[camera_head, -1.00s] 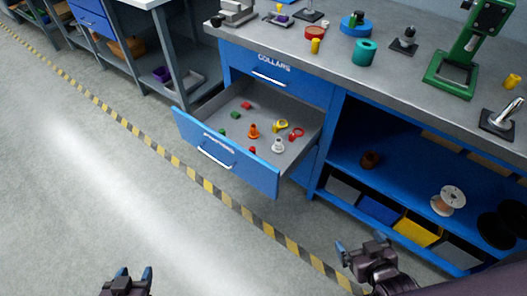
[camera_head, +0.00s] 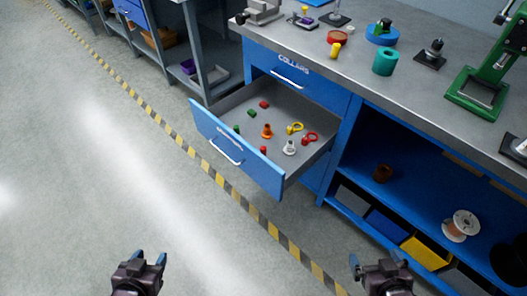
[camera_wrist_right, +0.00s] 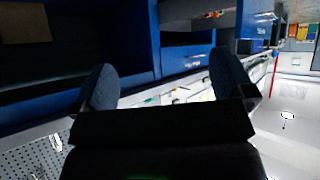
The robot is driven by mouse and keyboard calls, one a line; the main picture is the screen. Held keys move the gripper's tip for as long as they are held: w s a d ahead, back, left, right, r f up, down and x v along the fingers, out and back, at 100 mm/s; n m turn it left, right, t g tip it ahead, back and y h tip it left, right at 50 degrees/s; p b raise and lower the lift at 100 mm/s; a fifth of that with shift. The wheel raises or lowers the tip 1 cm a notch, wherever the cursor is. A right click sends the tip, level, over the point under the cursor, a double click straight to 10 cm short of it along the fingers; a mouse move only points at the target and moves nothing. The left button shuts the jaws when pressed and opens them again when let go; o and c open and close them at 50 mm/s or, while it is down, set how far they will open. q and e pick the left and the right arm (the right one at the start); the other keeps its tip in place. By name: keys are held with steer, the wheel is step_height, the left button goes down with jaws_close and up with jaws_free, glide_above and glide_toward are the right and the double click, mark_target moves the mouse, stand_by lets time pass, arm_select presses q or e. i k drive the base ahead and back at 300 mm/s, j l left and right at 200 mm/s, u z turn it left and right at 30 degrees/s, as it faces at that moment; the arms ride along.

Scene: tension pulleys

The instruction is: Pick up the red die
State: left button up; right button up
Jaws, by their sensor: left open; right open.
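Two small red pieces lie in the open drawer (camera_head: 240,157) in the head view: one towards the back (camera_head: 264,104) and one near the front panel (camera_head: 263,150). They are too small to tell which is the red die. My left gripper (camera_head: 150,259) is open and empty at the bottom of the head view, over the floor and well short of the drawer. My right gripper (camera_head: 374,262) is open and empty at the bottom right, in front of the bench. Its two fingers also show apart in the right wrist view (camera_wrist_right: 165,84).
The drawer also holds an orange piece (camera_head: 267,131), a white piece (camera_head: 290,148), yellow and red rings, and green pieces. The bench top above carries a teal cylinder (camera_head: 385,62) and a green press (camera_head: 480,92). Open floor lies before the drawer.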

mark_target(262, 149)
steer(key=z, duration=0.3)
steer(key=i+j+z, duration=0.15)
steer(key=j+z, duration=0.25)
steer(key=i+j+z, duration=0.15)
steer(key=j+z, duration=0.35)
steer(key=j, duration=0.25)
steer(key=i+j+z, duration=0.15)
steer(key=j, duration=0.25)
steer(key=i+j, duration=0.1)
steer(key=j, duration=1)
steer(key=i+j+z, duration=0.15)
steer(key=j, duration=0.95)
steer(key=l, duration=0.55)
steer(key=k, duration=0.05)
